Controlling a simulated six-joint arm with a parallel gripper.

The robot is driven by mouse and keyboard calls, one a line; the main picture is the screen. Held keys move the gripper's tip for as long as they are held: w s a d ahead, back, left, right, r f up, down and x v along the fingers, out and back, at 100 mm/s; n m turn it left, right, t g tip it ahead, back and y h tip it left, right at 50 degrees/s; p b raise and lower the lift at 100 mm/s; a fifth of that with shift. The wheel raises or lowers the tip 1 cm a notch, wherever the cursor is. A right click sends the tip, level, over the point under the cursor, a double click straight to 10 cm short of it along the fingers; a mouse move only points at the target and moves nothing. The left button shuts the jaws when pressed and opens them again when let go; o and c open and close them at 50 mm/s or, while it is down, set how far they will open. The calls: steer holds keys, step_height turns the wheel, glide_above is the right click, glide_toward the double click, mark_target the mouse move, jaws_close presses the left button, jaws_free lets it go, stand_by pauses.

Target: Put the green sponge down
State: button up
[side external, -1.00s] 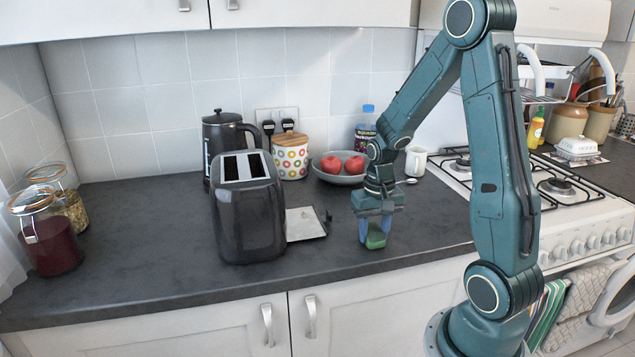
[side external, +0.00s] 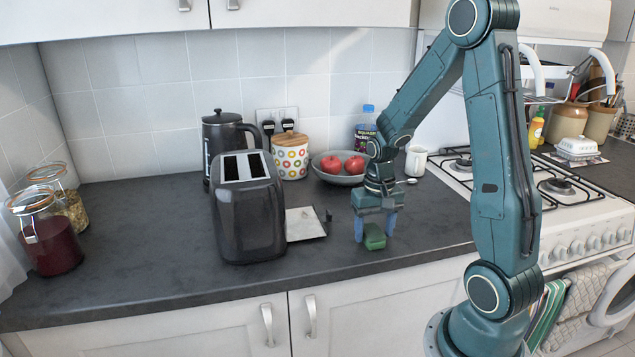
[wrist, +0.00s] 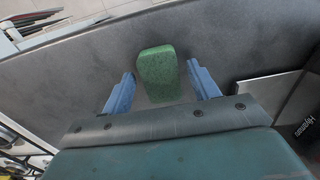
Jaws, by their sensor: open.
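The green sponge (side external: 374,237) lies on the dark countertop (side external: 330,262), right of the toaster. My gripper (side external: 375,229) is directly above it, pointing down, with its blue fingers spread apart. In the wrist view the sponge (wrist: 158,73) sits between the two open fingers (wrist: 160,90), with a gap on both sides. Neither finger touches it.
A black toaster (side external: 247,215) stands to the left, with a small flat scale (side external: 304,224) beside it. Behind my gripper are a bowl of red fruit (side external: 340,177) and a white mug (side external: 416,161). The hob (side external: 520,185) is to the right. The counter's front edge is close.

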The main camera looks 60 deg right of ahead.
mark_target(374, 233)
step_height(374, 233, up, 12)
steer(key=shift+f, duration=0.2)
stand_by(0.4)
stand_by(0.5)
steer(key=s+a+r+n+t, duration=0.2)
steer(key=s+a+r+n, duration=0.1)
steer(key=a, duration=0.6)
steer(key=s+a+r+n+t, duration=0.3)
steer(key=s+a+r+n, duration=0.1)
steer(key=a, duration=0.5)
steer(key=shift+s+a+r+n+t, duration=0.15)
steer(key=shift+s+r+n+t, duration=0.15)
steer(key=shift+s+n, duration=0.65)
steer(key=shift+w, duration=0.15)
steer(key=o, duration=0.6)
